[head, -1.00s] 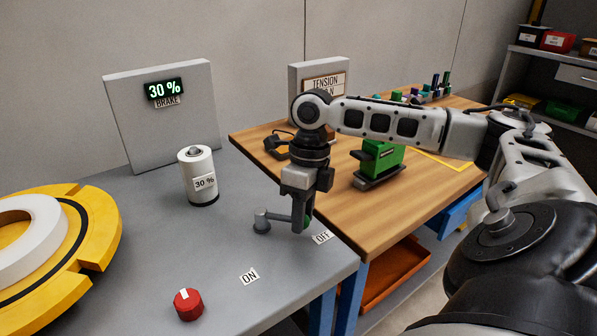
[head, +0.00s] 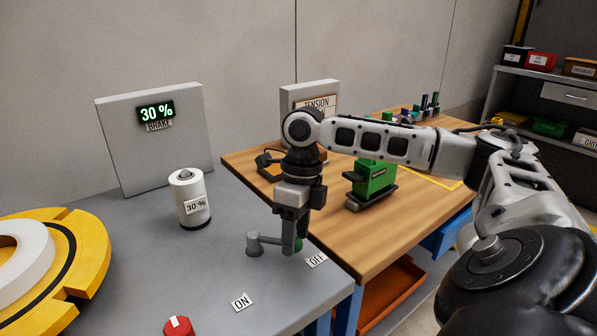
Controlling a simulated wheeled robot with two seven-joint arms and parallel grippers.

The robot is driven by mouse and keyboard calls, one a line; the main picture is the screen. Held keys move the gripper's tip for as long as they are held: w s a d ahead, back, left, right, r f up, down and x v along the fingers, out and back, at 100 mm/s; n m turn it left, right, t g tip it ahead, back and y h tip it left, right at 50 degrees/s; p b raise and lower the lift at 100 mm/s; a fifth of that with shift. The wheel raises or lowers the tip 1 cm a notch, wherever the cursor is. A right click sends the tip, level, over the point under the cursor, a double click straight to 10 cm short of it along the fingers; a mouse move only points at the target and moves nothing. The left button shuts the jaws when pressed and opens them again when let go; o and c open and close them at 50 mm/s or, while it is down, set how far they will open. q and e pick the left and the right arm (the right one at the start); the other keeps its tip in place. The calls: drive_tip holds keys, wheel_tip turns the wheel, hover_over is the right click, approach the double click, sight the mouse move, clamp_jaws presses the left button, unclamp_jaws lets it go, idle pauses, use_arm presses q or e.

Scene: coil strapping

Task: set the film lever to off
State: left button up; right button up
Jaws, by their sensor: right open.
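The film lever has a grey round pivot (head: 254,243) on the grey bench top. Its bar (head: 270,239) extends right to a green knob (head: 298,245), which is partly hidden behind a gripper finger. The knob end lies close to the "OFF" label (head: 316,260), away from the "ON" label (head: 241,302). My right gripper (head: 290,240) points straight down at the knob end and is open. I cannot tell whether its fingers touch the lever. My left gripper is not in view.
A red knob (head: 178,327) is at the front edge of the picture. A yellow reel (head: 85,258) lies left. A green tool (head: 373,180) stands on the wooden table (head: 335,226).

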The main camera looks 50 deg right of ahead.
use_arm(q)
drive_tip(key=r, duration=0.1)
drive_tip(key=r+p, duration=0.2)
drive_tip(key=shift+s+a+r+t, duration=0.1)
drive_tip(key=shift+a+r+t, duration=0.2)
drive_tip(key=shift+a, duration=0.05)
use_arm(e)
wheel_tip(320, 180, up, 15)
drive_tip(key=d, duration=0.2)
drive_tip(key=shift+w+d, duration=0.4)
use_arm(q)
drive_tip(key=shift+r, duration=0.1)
